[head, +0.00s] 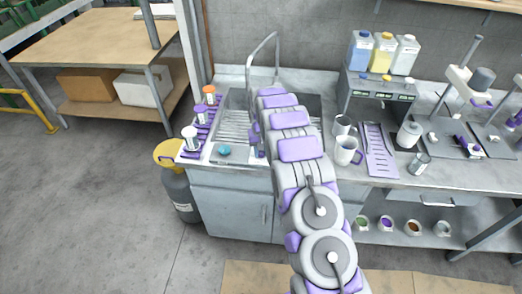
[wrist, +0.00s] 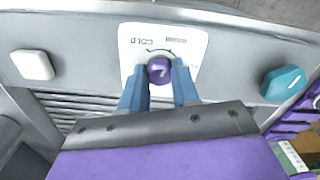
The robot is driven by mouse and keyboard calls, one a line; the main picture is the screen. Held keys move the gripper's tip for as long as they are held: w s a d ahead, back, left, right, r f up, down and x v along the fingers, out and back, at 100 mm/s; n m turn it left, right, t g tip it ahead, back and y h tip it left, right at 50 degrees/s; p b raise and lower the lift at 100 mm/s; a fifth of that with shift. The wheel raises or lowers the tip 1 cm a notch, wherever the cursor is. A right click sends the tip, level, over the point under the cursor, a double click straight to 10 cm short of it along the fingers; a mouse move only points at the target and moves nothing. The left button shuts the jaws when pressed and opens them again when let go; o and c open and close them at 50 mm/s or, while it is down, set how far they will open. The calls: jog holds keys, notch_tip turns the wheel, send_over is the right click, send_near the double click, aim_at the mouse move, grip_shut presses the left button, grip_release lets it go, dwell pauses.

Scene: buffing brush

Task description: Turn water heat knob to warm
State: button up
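The purple round heat knob (wrist: 159,70) sits on a white panel (wrist: 131,45) in the wrist view. The panel has an upside-down COLD label on the left, a curved arrow and another, unreadable label on the right. A pale mark shows on the knob, but its exact pointing is too small to tell. My gripper (wrist: 160,72) has its two blue fingers on either side of the knob, close against it, and appears shut on it. In the head view my arm reaches to the sink's front edge and hides the knob and the fingers.
A teal block (wrist: 283,82) lies right of the panel in the wrist view, and a white block (wrist: 32,65) lies left. In the head view the sink (head: 235,120) is behind my arm. Mugs (head: 347,150) stand right of my arm; a bottle rack (head: 203,125) stands left.

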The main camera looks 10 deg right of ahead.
aim_at(261, 152)
jog(key=o, duration=0.4)
jog(key=shift+r, duration=0.1)
notch_tip(261, 152, up, 17)
jog(key=shift+a+r+p, duration=0.1)
jog(key=shift+p, duration=0.7)
